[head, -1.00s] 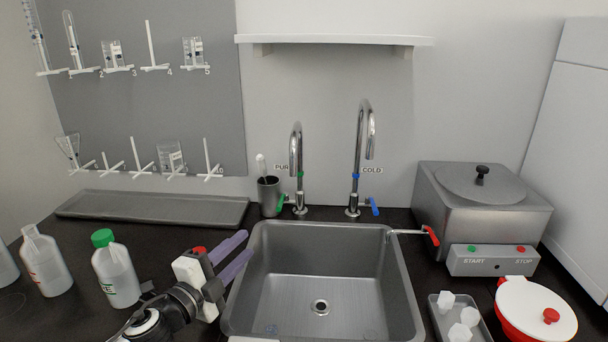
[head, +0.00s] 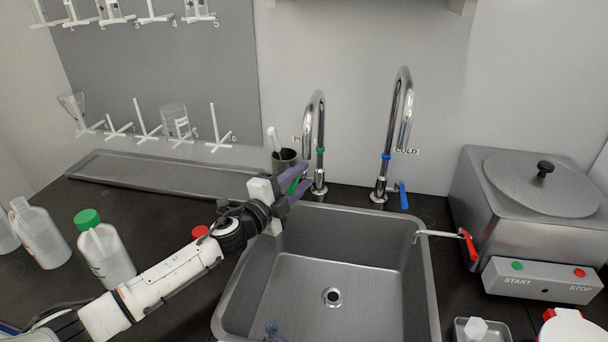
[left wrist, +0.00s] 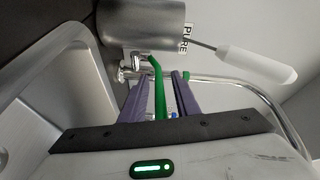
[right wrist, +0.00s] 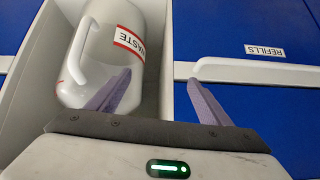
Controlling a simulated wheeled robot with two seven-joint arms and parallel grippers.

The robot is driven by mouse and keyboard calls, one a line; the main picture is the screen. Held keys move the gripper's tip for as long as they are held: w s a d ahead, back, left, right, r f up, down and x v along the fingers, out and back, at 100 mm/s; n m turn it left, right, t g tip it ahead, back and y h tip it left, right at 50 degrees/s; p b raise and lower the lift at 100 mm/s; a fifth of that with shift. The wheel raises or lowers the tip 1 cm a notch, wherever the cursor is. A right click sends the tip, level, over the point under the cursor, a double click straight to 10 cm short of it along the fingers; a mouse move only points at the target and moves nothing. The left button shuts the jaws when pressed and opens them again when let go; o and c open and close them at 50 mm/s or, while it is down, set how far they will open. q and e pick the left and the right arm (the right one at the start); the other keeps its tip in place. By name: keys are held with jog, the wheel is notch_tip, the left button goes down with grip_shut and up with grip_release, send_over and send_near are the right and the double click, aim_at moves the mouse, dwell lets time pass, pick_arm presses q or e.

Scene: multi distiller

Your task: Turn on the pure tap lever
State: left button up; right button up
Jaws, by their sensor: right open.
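The pure tap (head: 318,150), a chrome gooseneck with a green ring, stands behind the sink's left rear corner. Its green lever (head: 298,186) points left and is partly covered by my left gripper (head: 303,188). In the left wrist view the green lever (left wrist: 158,85) lies between the two purple fingers of my left gripper (left wrist: 158,77). The fingers are apart, with gaps seen beside the lever; I cannot tell whether either touches it. No water shows at the spout. My right gripper (right wrist: 160,75) is open and empty, away from the taps, and is outside the head view.
The cold tap (head: 386,155) with a blue lever (head: 403,195) stands to the right. A metal cup (head: 285,160) stands close behind my left gripper. The sink (head: 428,290) lies in front. A waste bottle (right wrist: 105,45) is near my right gripper. A boiler (head: 535,225) stands at right.

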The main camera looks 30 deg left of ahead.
pick_arm(q)
jog(key=shift+w+d, duration=0.1)
jog(key=shift+w, duration=0.75)
grip_shut()
pick_arm(e)
jog(key=shift+w+r, duration=0.2)
jog(key=shift+w, duration=0.2)
jog(key=shift+s+f, duration=0.1)
